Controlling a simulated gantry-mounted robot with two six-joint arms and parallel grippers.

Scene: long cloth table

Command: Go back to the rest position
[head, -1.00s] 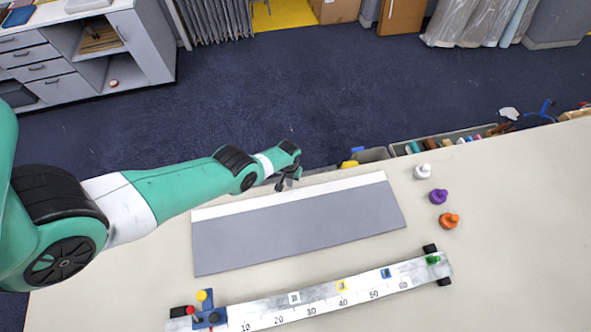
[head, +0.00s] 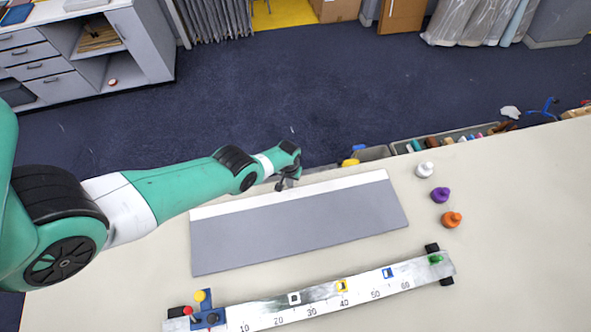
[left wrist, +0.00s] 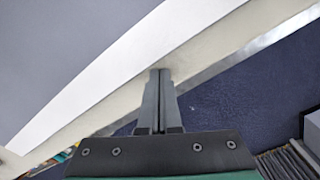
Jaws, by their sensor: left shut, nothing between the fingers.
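My left arm comes in from the left in the head view, and its gripper (head: 286,183) is over the far edge of the table, by the white strip of the grey board. In the left wrist view the left gripper's fingers (left wrist: 160,74) are together with nothing between them. The grey board (head: 300,230) lies flat on the cream table (head: 520,230); its white strip also shows in the left wrist view (left wrist: 130,60). My right gripper is not in view.
A ruler-like track (head: 325,298) with printed numbers and coloured square markers lies in front of the board. White (head: 425,170), purple (head: 440,195) and orange (head: 452,219) pieces stand to the right. Bins (head: 440,143) with coloured items sit past the far edge.

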